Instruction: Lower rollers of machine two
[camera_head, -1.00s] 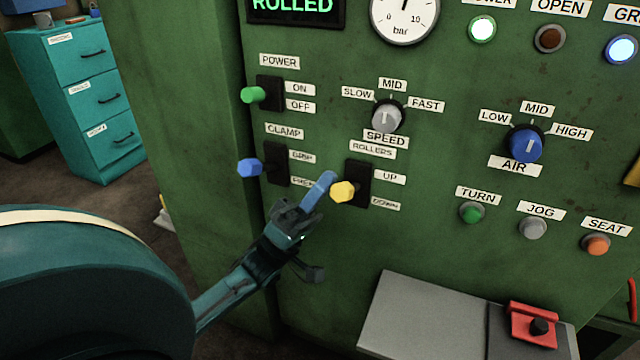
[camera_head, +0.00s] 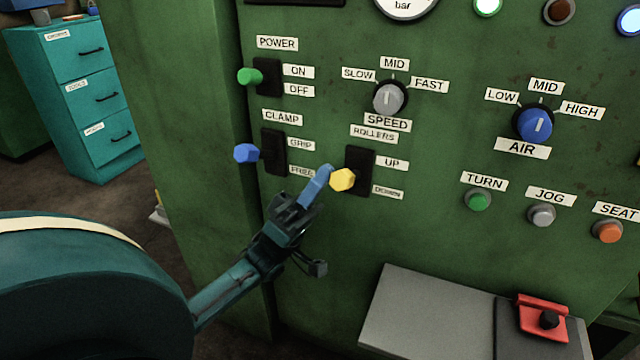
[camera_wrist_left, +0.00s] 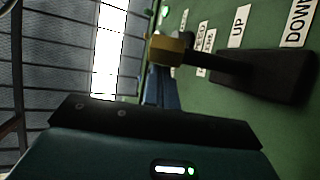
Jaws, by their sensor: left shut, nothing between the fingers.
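The rollers lever has a yellow knob (camera_head: 342,180) on a black plate (camera_head: 360,171), with an UP label (camera_head: 393,164) above a DOWN label (camera_head: 387,192). I cannot tell for sure which way it is set. My left gripper (camera_head: 318,183) is shut and empty, its blue fingers close to the left of the yellow knob. Whether they touch it is unclear. The wrist view shows the yellow knob (camera_wrist_left: 168,48) in front of the blue fingers (camera_wrist_left: 160,90), and the black plate (camera_wrist_left: 265,74). My right gripper is out of view.
The blue clamp lever (camera_head: 246,153) is left of my gripper, and the green power lever (camera_head: 249,76) is above that. Speed knob (camera_head: 390,98), air knob (camera_head: 534,124) and several buttons are to the right. A grey shelf (camera_head: 430,315) juts out below.

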